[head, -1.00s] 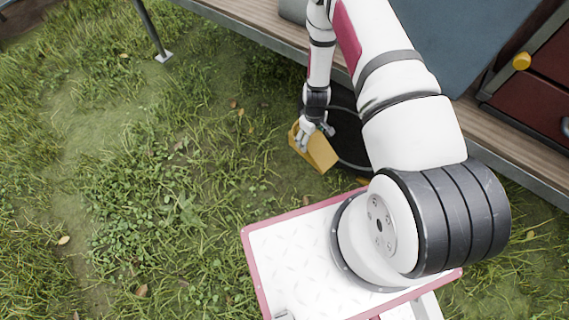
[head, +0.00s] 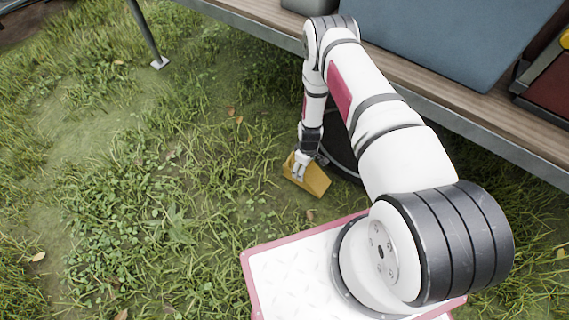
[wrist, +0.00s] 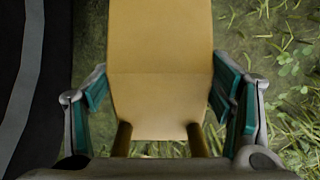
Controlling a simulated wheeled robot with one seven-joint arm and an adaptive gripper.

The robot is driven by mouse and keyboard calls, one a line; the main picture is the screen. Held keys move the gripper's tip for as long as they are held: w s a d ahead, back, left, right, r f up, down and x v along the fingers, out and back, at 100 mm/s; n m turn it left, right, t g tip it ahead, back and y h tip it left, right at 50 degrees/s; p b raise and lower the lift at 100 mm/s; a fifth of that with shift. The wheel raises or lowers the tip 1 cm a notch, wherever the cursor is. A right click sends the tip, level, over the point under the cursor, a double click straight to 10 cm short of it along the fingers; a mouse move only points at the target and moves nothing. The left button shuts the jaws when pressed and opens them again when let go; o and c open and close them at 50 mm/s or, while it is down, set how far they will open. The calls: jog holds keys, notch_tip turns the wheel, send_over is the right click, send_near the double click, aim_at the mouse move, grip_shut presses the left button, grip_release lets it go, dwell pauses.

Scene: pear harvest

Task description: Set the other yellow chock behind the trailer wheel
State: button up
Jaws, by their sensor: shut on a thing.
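The yellow chock (head: 314,181) is at the grass beside the lower left of the dark trailer wheel (head: 343,150), which is mostly hidden by my arm. My gripper (head: 303,166) comes down onto the chock from above and is shut on it. In the wrist view, the chock (wrist: 160,45) lies between the two teal-padded fingers of my gripper (wrist: 160,95). The dark wheel (wrist: 40,80) is at the left edge there, with a narrow gap between it and the chock. I cannot tell whether the chock rests on the ground.
The wood-edged trailer bed (head: 430,88) runs above and behind the wheel, with a blue panel (head: 440,35) on it. A metal support leg (head: 146,35) stands at the upper left. Open grass (head: 130,180) lies to the left.

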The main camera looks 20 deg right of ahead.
jog(key=shift+w+a+f+b, duration=0.75)
jog(key=shift+w+a+b, duration=0.25)
jog(key=shift+w, duration=0.4)
jog(key=shift+w+a+f+b, duration=0.7)
jog(key=shift+w+a+b, duration=0.25)
jog(key=shift+w, duration=0.45)
jog(key=shift+w+a+f+b, duration=0.75)
jog(key=shift+w+a+b, duration=0.25)
jog(key=shift+w, duration=0.4)
jog(key=shift+f, duration=0.1)
jog(key=o, duration=1.7)
